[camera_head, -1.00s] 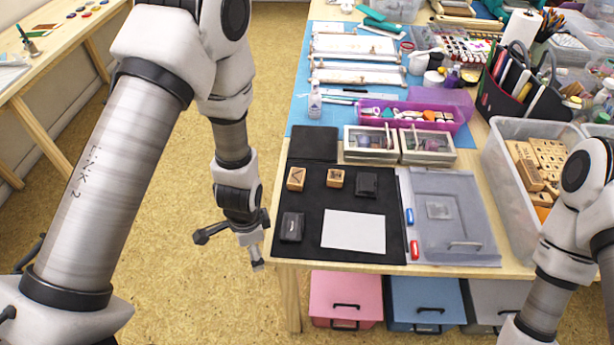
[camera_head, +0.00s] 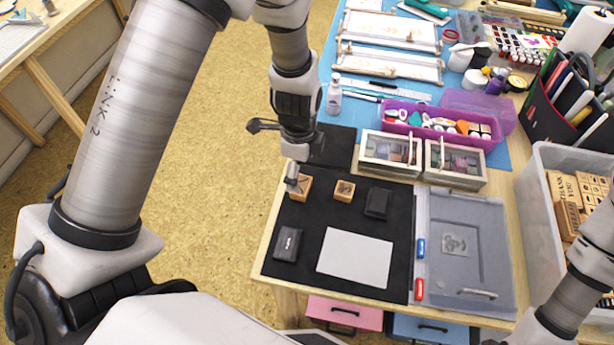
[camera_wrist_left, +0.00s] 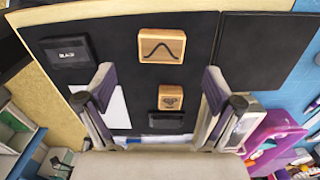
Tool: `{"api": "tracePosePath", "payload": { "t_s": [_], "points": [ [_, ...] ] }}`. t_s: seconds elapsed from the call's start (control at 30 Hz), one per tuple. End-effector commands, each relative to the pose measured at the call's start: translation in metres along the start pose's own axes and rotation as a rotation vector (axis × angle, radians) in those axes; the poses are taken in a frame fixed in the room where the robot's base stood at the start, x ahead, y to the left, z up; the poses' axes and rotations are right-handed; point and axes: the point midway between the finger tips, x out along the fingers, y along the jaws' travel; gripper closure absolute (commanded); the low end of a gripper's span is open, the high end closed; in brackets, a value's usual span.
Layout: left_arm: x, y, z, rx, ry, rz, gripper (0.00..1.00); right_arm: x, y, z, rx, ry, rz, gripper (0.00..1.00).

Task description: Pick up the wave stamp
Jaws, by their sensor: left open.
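The wave stamp (camera_head: 303,188) is a small wooden block on the black mat (camera_head: 340,212), partly hidden by my left gripper in the head view. In the left wrist view the wave stamp (camera_wrist_left: 162,46) shows a dark wave line on its top face. My left gripper (camera_head: 292,178) hangs over the mat's left side near this stamp. In the left wrist view my left gripper (camera_wrist_left: 158,82) is open and empty, and the stamp lies ahead of the gap between its fingertips. My right arm shows at the right edge; its gripper is out of view.
Another wooden stamp (camera_head: 344,191) and a black inkpad (camera_head: 377,203) lie to the right on the mat. A second inkpad (camera_head: 287,244) and a white sheet (camera_head: 355,258) are in front. Glass-topped boxes (camera_head: 391,152) stand behind; a grey clipboard-like tray (camera_head: 470,285) is right.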

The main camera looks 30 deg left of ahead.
Motion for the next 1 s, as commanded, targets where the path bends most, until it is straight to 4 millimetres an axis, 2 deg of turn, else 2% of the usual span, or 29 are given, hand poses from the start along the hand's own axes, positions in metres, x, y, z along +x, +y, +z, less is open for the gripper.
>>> {"api": "tracePosePath", "payload": {
  "t_s": [0.3, 0.4, 0.57, 0.67, 0.7, 0.77, 1.0],
  "points": [
    [0.051, -0.004, -0.001, 0.0, -0.001, 0.002, 0.08, -0.008, 0.0, 0.0, 0.0, 0.0, 0.0, 0.6],
    [0.058, -0.004, -0.001, -0.001, -0.001, 0.0, 0.08, -0.008, 0.0, 0.0, 0.0, 0.0, 0.0, 0.6],
    [0.058, -0.004, -0.001, 0.0, -0.001, -0.001, 0.08, -0.008, 0.0, 0.0, 0.0, 0.0, 0.0, 0.6],
    [0.058, -0.004, -0.001, 0.0, -0.001, -0.001, 0.4, -0.008, 0.0, 0.0, 0.0, 0.0, 0.0, 0.6],
    [0.058, -0.004, -0.001, 0.0, -0.001, -0.001, 0.54, -0.008, 0.0, 0.0, 0.0, 0.0, 0.0, 0.6],
    [0.058, -0.004, -0.001, 0.0, -0.001, -0.001, 0.73, -0.008, 0.0, 0.0, 0.0, 0.0, 0.0, 0.6],
    [0.058, -0.004, -0.001, -0.001, -0.001, -0.001, 0.72, -0.008, 0.0, 0.0, 0.0, 0.0, 0.0, 0.6]
  ]
}}
